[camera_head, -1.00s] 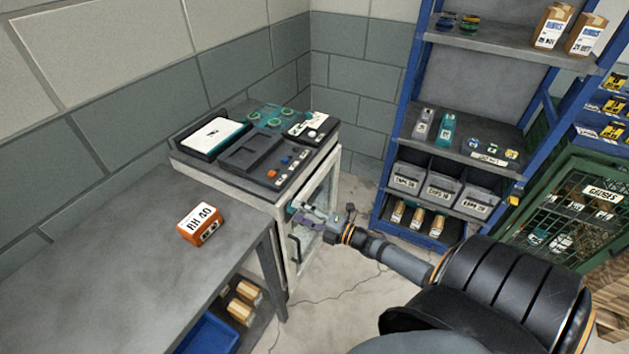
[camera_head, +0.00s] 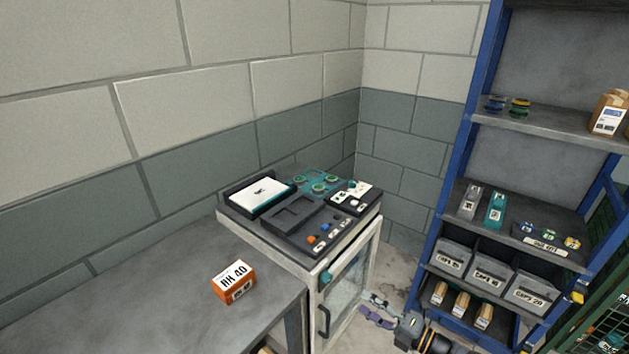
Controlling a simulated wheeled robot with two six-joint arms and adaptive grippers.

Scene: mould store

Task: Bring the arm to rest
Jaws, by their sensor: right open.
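My right gripper (camera_head: 378,309) shows at the bottom of the head view, to the right of the white cabinet's glass door. Its jaws are open and nothing shows between them. Only the gripper and a short piece of my right arm are in the picture; the rest is cut off by the lower edge. My left gripper is not in view.
A white cabinet (camera_head: 316,292) with a dark device panel (camera_head: 299,217) on top stands against the wall. An orange box (camera_head: 234,283) lies on the grey table (camera_head: 150,318). A blue shelf rack (camera_head: 455,190) with grey bins stands at right. Some floor shows between cabinet and rack.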

